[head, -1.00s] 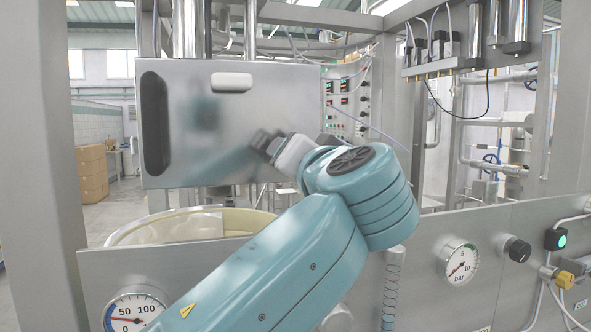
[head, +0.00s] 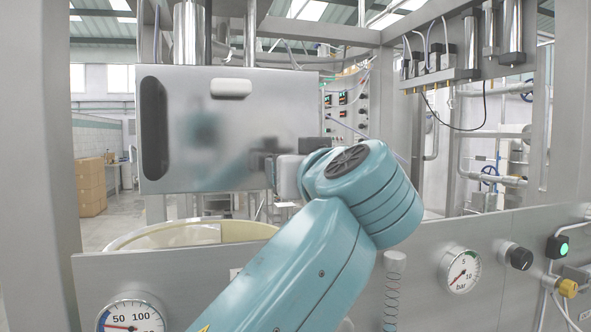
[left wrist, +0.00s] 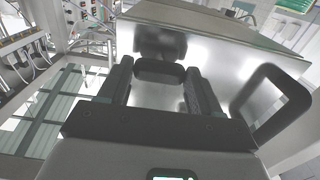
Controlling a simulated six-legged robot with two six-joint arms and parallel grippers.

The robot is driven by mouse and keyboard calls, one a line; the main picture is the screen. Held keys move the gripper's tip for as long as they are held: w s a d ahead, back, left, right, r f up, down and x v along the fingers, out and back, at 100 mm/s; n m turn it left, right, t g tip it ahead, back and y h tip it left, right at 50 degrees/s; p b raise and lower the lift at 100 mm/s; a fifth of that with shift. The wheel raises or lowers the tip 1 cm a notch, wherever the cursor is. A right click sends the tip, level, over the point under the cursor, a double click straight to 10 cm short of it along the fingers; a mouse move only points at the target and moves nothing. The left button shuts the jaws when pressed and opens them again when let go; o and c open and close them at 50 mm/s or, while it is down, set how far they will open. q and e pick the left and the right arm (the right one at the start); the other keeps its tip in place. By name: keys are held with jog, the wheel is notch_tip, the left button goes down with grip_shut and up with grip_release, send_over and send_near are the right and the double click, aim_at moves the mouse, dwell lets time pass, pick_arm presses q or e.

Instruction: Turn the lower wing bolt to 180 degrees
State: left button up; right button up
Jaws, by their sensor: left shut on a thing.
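My left gripper (head: 270,166) is at the lower right part of the front of a steel panel (head: 225,125), with its teal arm coming up from the bottom. In the left wrist view its two dark fingers (left wrist: 160,88) stand on either side of a dark, rounded wing bolt (left wrist: 160,71), and the gripper is shut on it. The bolt's turn angle cannot be read. In the head view the bolt is hidden behind the gripper. A similar dark shape behind it in the wrist view looks like a reflection. My right gripper is not in view.
The panel has a long dark handle (head: 154,126) on its left side. A cream drum (head: 190,236) stands below, behind a steel front rail (head: 400,270) with gauges and a black knob (head: 521,257). Steel posts frame the space.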

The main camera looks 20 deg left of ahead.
pick_arm(q)
jog(key=shift+r, duration=0.15)
jog(key=o, duration=1.1)
jog(key=shift+c, duration=0.2)
